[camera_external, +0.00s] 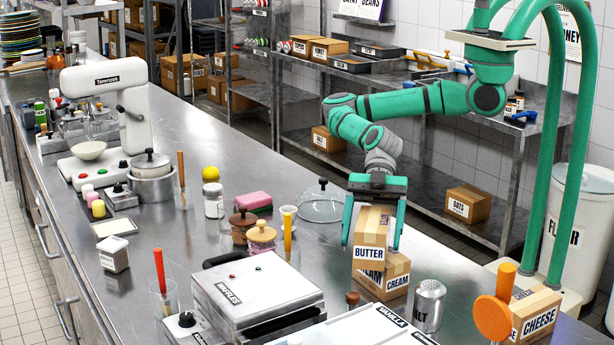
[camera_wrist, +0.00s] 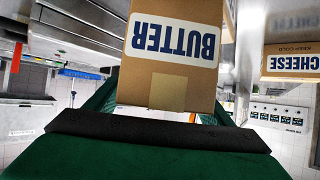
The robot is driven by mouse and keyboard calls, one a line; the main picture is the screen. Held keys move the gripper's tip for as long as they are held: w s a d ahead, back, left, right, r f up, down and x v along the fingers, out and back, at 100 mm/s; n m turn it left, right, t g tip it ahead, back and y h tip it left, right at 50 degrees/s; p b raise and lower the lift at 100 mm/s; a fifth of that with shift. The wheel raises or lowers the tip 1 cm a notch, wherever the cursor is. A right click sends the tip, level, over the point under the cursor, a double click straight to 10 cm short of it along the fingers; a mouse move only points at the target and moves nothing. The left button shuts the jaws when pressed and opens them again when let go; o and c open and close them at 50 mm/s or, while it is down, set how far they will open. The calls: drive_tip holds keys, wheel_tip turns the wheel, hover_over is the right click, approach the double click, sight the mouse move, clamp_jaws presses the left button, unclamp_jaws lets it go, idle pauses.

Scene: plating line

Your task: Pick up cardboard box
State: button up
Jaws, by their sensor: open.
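A cardboard box labelled BUTTER (camera_external: 372,226) stands upright on top of a cardboard box labelled CREAM (camera_external: 396,282) on the steel counter. My gripper (camera_external: 371,243) is above the BUTTER box, with its green fingers hanging down on either side of it. The jaws are open; whether a finger touches the box cannot be told. In the wrist view the BUTTER box (camera_wrist: 168,85) fills the upper middle with its label upside down, and parts of the fingers show beside it. A cardboard box labelled CHEESE (camera_external: 538,318) stands at the counter's right end; it also shows in the wrist view (camera_wrist: 290,62).
A SALT shaker (camera_external: 428,303) stands close to the right of the CREAM box. An orange-handled tool (camera_external: 494,315) is near the CHEESE box. A waffle maker (camera_external: 256,293) and a glass lid (camera_external: 321,204) are to the left. Shelves with more boxes (camera_external: 468,203) stand behind.

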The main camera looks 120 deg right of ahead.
sight(371, 230)
drive_tip(key=shift+w+a+f, duration=0.1)
drive_tip(key=shift+w+a, duration=0.05)
drive_tip(key=c, duration=1.7)
drive_tip(key=shift+r, duration=0.4)
drive_tip(key=shift+c, duration=0.2)
wheel_tip(371, 230, up, 2)
drive_tip(key=shift+r, duration=0.25)
drive_tip(key=s+r, duration=0.1)
drive_tip(key=r, duration=0.1)
drive_tip(key=s+d+r, duration=0.1)
drive_tip(key=s+r, duration=0.3)
drive_tip(key=shift+s+d+r, duration=0.15)
drive_tip(key=shift+d+r, duration=0.05)
drive_tip(key=shift+d, duration=0.15)
drive_tip(key=s+d+r, duration=0.3)
drive_tip(key=s, duration=0.4)
drive_tip(key=w+a+f, duration=0.2)
drive_tip(key=w+a, duration=0.4)
drive_tip(key=w, duration=0.1)
drive_tip(key=shift+w+a+f, duration=0.3)
drive_tip(key=shift+w+f, duration=0.1)
drive_tip(key=shift+f, duration=1.3)
drive_tip(key=shift+w+a+f, duration=0.25)
drive_tip(key=shift+w+f, duration=0.1)
drive_tip(key=shift+f, duration=1.4)
drive_tip(key=shift+w+a+f, duration=0.3)
drive_tip(key=shift+w+f, duration=0.1)
drive_tip(key=shift+f, duration=1.3)
